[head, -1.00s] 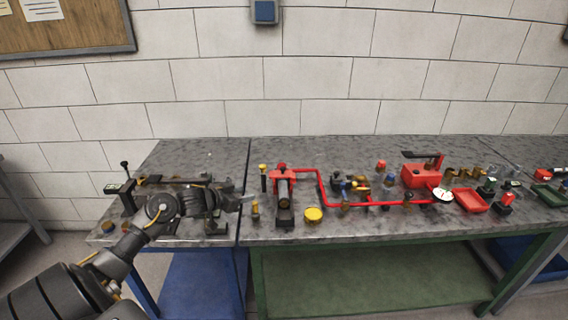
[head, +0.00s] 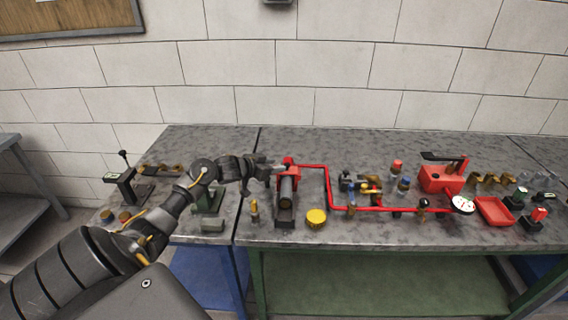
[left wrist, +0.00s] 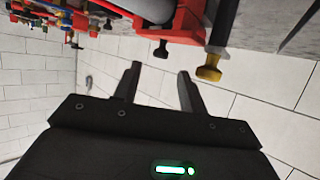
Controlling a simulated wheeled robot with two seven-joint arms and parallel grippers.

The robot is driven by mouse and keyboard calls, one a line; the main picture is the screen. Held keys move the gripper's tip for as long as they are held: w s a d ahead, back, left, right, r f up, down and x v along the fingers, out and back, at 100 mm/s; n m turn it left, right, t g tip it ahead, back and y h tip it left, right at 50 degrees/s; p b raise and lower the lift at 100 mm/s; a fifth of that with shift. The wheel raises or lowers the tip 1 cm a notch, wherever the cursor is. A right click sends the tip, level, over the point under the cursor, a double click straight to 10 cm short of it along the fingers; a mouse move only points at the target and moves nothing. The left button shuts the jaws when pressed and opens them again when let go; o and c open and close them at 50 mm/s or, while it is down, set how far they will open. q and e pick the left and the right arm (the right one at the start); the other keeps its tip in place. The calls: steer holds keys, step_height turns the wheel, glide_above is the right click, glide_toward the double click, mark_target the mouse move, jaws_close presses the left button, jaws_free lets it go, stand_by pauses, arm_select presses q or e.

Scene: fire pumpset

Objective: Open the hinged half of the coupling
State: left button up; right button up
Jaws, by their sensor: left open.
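The coupling appears to be the red fitting (head: 290,163) at the left end of the red pipe. It sits behind a dark cylinder (head: 287,192) in a black cradle. I cannot make out which half is hinged. My left gripper (head: 273,168) is at the fitting's left side, its fingertips close to it in the head view. In the left wrist view the open fingers (left wrist: 157,78) have nothing between them. The red body (left wrist: 182,25) shows beyond them, with a black knob (left wrist: 161,48) and a yellow-ended knob (left wrist: 208,72). My right gripper is not in view.
A red pipe (head: 328,188) runs right toward a red pump box (head: 440,178) and a gauge (head: 462,204). A yellow round cap (head: 317,217) and a small brass piece (head: 254,211) stand near the cradle. A green stand (head: 208,200) is under my left forearm.

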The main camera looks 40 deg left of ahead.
mark_target(287, 164)
arm_select(q)
steer(key=x, duration=0.4)
steer(key=shift+w, duration=0.1)
steer(key=shift+w+f, duration=0.1)
steer(key=shift+w, duration=0.25)
steer(key=shift+w+f, duration=0.1)
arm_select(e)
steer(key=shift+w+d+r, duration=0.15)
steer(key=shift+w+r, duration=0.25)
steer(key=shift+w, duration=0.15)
arm_select(q)
jaws_close()
steer(key=shift+d, duration=0.1)
